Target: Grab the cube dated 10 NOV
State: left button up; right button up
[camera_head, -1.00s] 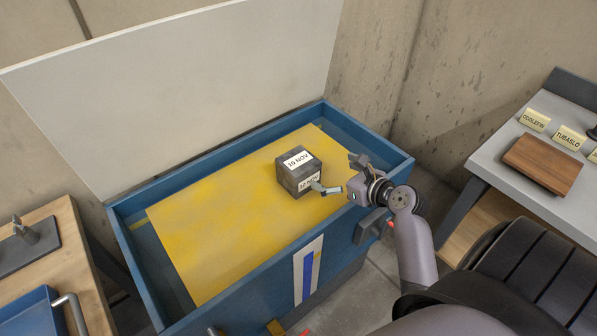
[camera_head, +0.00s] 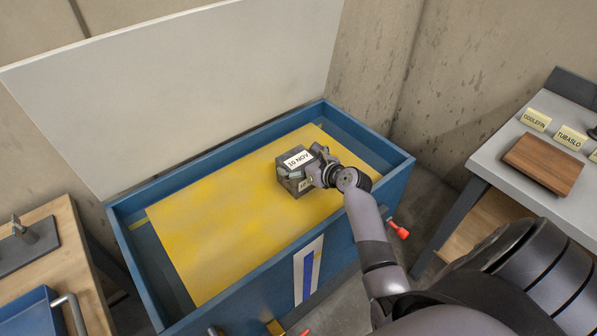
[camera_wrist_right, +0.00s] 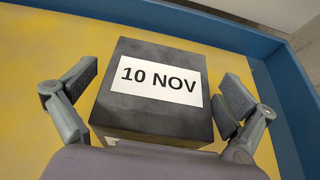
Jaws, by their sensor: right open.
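The dark grey cube (camera_head: 287,180) with a white label reading 10 NOV sits on the yellow floor of the open blue chest, toward its right half. It fills the middle of the right wrist view (camera_wrist_right: 155,118), label up. My right gripper (camera_head: 308,178) is at the cube's right side in the head view. In the wrist view its open fingers (camera_wrist_right: 150,100) stand one on each side of the cube, with a gap visible at the left finger and a narrower one at the right. My left gripper is not in view.
The blue chest (camera_head: 385,165) has raised walls around its yellow floor (camera_head: 220,225), and its pale lid (camera_head: 190,90) stands open behind. A grey table (camera_head: 487,150) with name signs and a wooden block (camera_head: 545,163) is at right. A wooden bench (camera_head: 75,245) is at left.

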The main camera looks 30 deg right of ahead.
jog(key=shift+w+f, duration=0.1)
jog(key=shift+w, duration=0.1)
jog(key=shift+s, duration=0.1)
jog(key=shift+c, duration=0.6)
jog(key=c, duration=1.7)
jog(key=shift+w+r, duration=0.3)
jog(key=shift+r, duration=0.15)
